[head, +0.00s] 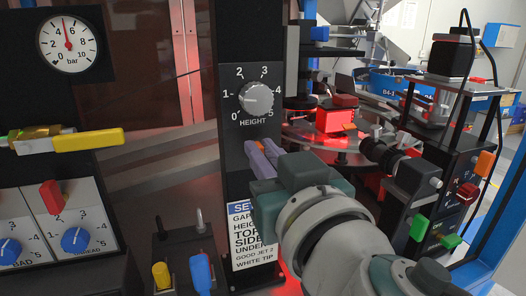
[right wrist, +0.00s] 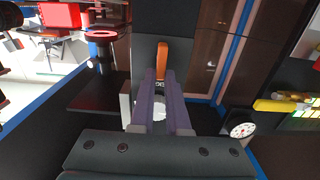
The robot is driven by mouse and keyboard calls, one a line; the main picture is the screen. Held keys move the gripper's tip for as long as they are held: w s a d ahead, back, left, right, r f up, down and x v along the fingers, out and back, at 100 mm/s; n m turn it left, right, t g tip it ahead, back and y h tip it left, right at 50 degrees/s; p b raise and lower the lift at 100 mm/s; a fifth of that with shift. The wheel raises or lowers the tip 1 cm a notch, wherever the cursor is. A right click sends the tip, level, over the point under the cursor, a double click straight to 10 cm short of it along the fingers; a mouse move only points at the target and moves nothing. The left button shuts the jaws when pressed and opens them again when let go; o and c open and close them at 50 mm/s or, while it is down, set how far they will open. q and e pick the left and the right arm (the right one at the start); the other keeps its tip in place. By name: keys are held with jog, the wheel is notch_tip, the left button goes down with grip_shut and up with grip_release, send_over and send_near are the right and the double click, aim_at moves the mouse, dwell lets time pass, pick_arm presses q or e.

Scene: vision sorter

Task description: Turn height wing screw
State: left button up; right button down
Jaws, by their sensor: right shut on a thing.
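The height wing screw (right wrist: 162,61) shows in the right wrist view as an upright orange wing on the black column. The fingertips (right wrist: 161,76) sit on either side of the orange wing in the right wrist view. The grey dial has a scale from 0 to 5; its exact reading is unclear. My left gripper is not in view.
A pressure gauge (head: 68,45) and a yellow-handled valve (head: 88,140) are at the left. A panel with blue knobs (head: 75,240) is below them. A printed label (head: 250,235) is low on the column. A camera-like cylinder (head: 385,157) and red-lit machinery stand to the right.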

jog(key=shift+n, duration=0.3)
jog(key=n, duration=0.4)
jog(key=a+n+b, duration=0.1)
jog(key=n, duration=0.3)
jog(key=f+n+b, duration=0.1)
jog(key=n, duration=0.3)
jog(key=shift+s+a+n, duration=0.25)
jog(key=shift+a+n, duration=0.05)
jog(key=shift+n, duration=0.1)
jog(key=shift+a+f+n, duration=0.1)
jog(key=shift+f+n, duration=0.1)
jog(key=shift+n, duration=0.9)
jog(key=shift+f+n, duration=0.15)
jog(key=shift+n, duration=0.95)
jog(key=c, duration=0.9)
grip_release()
